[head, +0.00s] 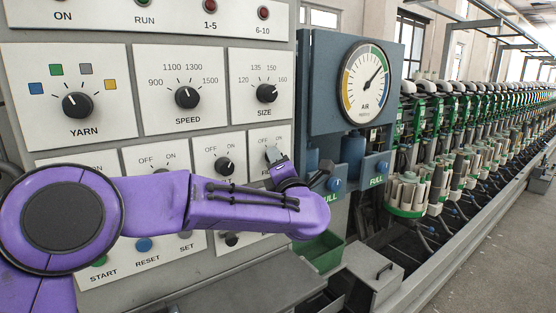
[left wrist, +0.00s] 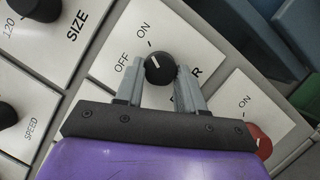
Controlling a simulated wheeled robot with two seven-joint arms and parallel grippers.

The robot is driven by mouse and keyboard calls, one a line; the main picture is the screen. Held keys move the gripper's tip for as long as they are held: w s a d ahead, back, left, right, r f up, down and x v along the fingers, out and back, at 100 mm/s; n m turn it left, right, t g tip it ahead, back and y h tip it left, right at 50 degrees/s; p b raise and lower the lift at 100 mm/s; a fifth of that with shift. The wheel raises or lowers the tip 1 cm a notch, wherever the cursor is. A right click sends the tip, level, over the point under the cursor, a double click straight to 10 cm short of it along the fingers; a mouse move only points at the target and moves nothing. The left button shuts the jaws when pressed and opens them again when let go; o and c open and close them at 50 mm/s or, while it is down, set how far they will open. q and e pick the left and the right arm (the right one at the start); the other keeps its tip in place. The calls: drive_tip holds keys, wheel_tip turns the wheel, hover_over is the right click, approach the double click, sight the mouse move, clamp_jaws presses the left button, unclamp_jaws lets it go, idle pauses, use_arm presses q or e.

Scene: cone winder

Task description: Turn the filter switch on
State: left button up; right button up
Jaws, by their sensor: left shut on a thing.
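The filter switch (left wrist: 160,68) is a round black knob with a white pointer line, on a white plate marked OFF and ON. In the left wrist view its pointer points up and left, toward the gap between the two marks; I cannot tell exactly which mark it lines up with. My left gripper (left wrist: 160,84) has one grey finger on each side of the knob and is shut on it. In the head view the gripper (head: 279,160) reaches the same plate and hides most of the knob and its label. My right gripper is not in view.
A similar OFF/ON knob (head: 224,166) sits just left. The size knob (head: 266,93) and speed knob (head: 187,97) are above. A red knob (left wrist: 260,142) is near the gripper in the left wrist view. The air gauge (head: 363,82) and a green bin (head: 320,250) stand right.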

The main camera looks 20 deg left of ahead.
use_arm(q)
drive_tip(key=shift+m+h, duration=0.3)
drive_tip(key=shift+m, duration=0.4)
drive_tip(key=o, duration=1)
drive_tip(key=shift+o, duration=0.2)
drive_tip(key=b+v, duration=0.3)
drive_tip(key=v, duration=0.7)
drive_tip(key=shift+s, duration=0.2)
drive_tip(key=shift+d+r, duration=0.15)
drive_tip(key=shift+r, duration=0.05)
